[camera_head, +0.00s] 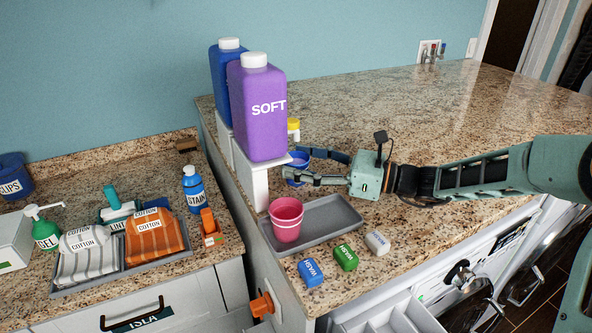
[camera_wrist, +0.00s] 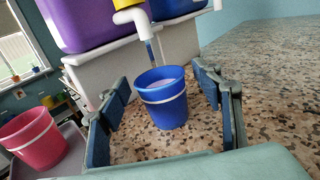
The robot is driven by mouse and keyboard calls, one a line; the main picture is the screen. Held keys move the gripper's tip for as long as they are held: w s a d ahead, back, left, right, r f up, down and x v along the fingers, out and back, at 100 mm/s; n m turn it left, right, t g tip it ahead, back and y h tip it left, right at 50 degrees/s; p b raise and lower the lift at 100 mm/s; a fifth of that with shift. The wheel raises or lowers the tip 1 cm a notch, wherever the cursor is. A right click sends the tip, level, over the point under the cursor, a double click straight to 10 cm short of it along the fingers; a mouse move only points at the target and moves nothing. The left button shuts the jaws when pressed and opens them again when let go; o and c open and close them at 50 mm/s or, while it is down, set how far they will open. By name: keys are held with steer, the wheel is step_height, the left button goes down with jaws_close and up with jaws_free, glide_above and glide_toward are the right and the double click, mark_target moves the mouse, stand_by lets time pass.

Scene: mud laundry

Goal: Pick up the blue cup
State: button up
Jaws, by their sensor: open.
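The blue cup (camera_wrist: 162,100), with a white band, stands upright on the granite counter between the open fingers of my gripper (camera_wrist: 166,110) in the wrist view. In the head view the blue cup (camera_head: 297,165) is partly hidden behind my gripper (camera_head: 300,165), next to the white riser. The fingers are on either side of the cup, and a gap shows on each side, wider on the right. A pink cup (camera_wrist: 35,138) stands left of my gripper; in the head view this pink cup (camera_head: 286,222) sits on a grey tray.
A purple SOFT bottle (camera_head: 257,110) and a blue bottle (camera_head: 222,85) stand on a white riser (camera_head: 250,180) beside the blue cup. The grey tray (camera_head: 335,222) and several small WASH blocks (camera_head: 346,257) lie in front. The counter behind my arm is clear.

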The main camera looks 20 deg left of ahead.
steer(key=shift+a, duration=0.5)
steer(key=c, duration=1.1)
steer(key=shift+o, duration=0.2)
steer(key=shift+r, duration=0.1)
